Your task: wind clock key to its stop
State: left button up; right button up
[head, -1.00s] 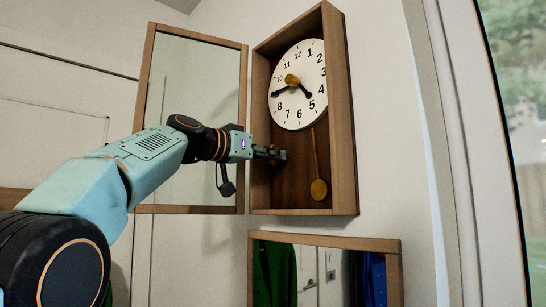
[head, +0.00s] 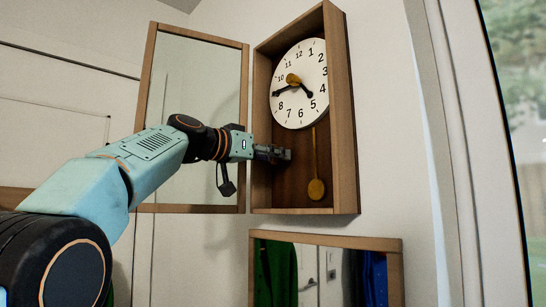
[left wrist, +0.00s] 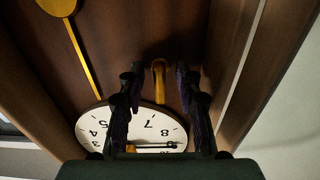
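The wall clock has a wooden case (head: 343,120) with its glass door (head: 243,100) swung open to the left. Its white dial (head: 301,108) shows black hands and a gold piece (head: 292,80) at the centre. My left gripper (head: 286,155) reaches into the lower left of the case, below the dial. In the left wrist view its two fingers (left wrist: 158,75) are apart. A gold loop-shaped piece (left wrist: 159,70), perhaps the key, shows between them against the back panel; I cannot tell if it touches a finger. My right gripper is not in view.
The gold pendulum (head: 316,188) hangs just right of my gripper inside the case. The case's side walls confine the room around the fingers. A wood-framed mirror (head: 330,243) hangs below; a window (head: 520,80) is at the right.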

pick_arm(q)
jog(key=shift+a+r, duration=0.1)
jog(key=v, duration=0.7)
jog(key=shift+s, duration=0.2)
dwell(0.5)
jog(key=shift+a, duration=0.1)
dwell(0.3)
